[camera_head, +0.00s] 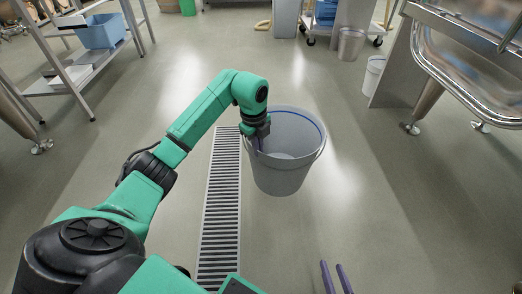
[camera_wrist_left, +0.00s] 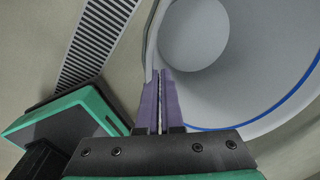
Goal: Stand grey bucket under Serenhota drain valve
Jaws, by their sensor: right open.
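The grey bucket (camera_head: 283,176) is upright and empty, with a blue line inside its rim, just right of the floor drain. Its inside also shows in the left wrist view (camera_wrist_left: 225,85). My left gripper (camera_head: 258,145) is at the bucket's left rim. In the left wrist view its purple fingers (camera_wrist_left: 161,100) are close together with the bucket wall between them. Whether the bucket touches the floor is unclear. My right gripper (camera_head: 337,278) shows only two slightly parted purple fingertips at the bottom edge, empty. No drain valve or Serenhota label can be made out.
A slotted floor drain (camera_head: 222,200) runs beside the bucket. A steel vat (camera_head: 470,75) on legs stands at right, with a white bucket (camera_head: 373,76) and another pail (camera_head: 350,45) behind. A shelf rack (camera_head: 85,70) holds a blue bin (camera_head: 101,32).

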